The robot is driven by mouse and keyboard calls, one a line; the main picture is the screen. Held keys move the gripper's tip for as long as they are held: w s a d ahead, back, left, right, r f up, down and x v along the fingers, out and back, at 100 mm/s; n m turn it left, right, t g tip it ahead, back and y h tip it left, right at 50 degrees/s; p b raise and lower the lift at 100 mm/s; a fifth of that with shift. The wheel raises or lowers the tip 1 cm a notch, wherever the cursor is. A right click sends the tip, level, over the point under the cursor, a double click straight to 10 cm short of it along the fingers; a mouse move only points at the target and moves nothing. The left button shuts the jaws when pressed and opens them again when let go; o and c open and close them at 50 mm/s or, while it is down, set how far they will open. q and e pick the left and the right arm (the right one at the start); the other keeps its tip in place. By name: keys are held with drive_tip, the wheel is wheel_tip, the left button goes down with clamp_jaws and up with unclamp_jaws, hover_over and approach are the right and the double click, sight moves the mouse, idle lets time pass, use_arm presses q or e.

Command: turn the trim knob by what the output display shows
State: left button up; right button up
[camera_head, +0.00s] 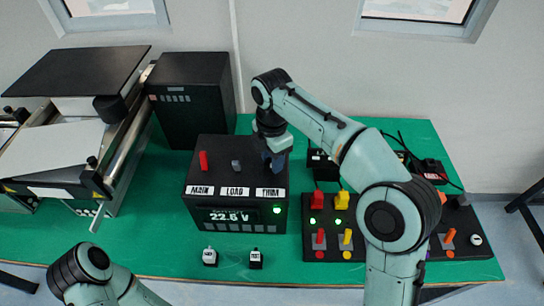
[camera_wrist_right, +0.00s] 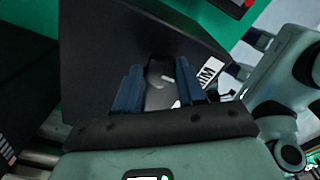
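The black power box (camera_head: 235,180) stands on the green table with MAIN, LOAD and TRIM labels. Its lit output display (camera_head: 230,216) appears to read 22.5 V; the last digit is blurred. My right gripper (camera_head: 273,160) reaches down over the TRIM label (camera_head: 271,193) and hides the trim knob in the head view. In the right wrist view the dark trim knob (camera_wrist_right: 160,88), with a white mark, fills the space between the blue fingers (camera_wrist_right: 160,90), which look closed on its sides. My left gripper is out of view; only part of that arm shows.
A red switch (camera_head: 204,160) and a grey LOAD knob (camera_head: 236,165) are on the box top. A panel of coloured switches (camera_head: 320,240) is to the right; a conveyor (camera_head: 75,130) is left.

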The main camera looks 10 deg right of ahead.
drive_tip(key=shift+c, duration=1.4)
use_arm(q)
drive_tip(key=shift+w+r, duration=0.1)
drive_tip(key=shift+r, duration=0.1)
use_arm(e)
drive_tip(key=shift+m, duration=0.3)
